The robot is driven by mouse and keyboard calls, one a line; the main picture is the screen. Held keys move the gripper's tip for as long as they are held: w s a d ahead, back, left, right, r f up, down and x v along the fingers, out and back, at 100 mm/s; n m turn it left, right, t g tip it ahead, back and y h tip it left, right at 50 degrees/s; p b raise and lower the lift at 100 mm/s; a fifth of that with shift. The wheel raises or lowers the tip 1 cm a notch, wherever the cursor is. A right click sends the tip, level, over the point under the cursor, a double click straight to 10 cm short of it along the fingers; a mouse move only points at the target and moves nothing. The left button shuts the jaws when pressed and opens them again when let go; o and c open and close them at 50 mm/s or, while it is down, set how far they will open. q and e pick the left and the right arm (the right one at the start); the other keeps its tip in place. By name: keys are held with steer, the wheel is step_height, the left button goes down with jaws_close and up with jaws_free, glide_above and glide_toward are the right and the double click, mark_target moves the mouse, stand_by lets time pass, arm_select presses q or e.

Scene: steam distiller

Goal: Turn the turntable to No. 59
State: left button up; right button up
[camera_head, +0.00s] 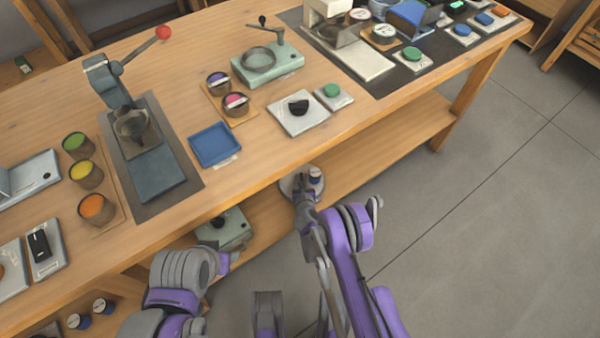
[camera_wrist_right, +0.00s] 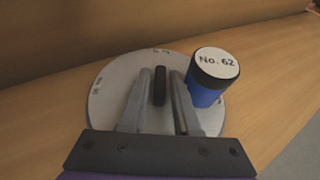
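The turntable is a round grey disc (camera_wrist_right: 112,92) on the wooden lower shelf, with small markings on its rim too small to read. It also shows beneath the bench edge in the head view (camera_head: 286,186). A black upright grip (camera_wrist_right: 160,84) stands at its middle. A blue canister with a black cap (camera_wrist_right: 207,92), labelled No. 62, stands on its right side. My right gripper (camera_wrist_right: 162,80) is over the disc, its two fingers on either side of the black grip with narrow gaps visible. It also shows in the head view (camera_head: 303,188). My left gripper cannot be made out.
The wooden bench top (camera_head: 255,185) overhangs the turntable and holds a blue tray (camera_head: 214,144) and several devices. A grey-green device (camera_head: 226,232) with a black knob sits on the lower shelf to the left. The shelf (camera_head: 375,150) is clear to the right.

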steer(key=shift+w, duration=0.1)
jaws_close()
stand_by(1.5)
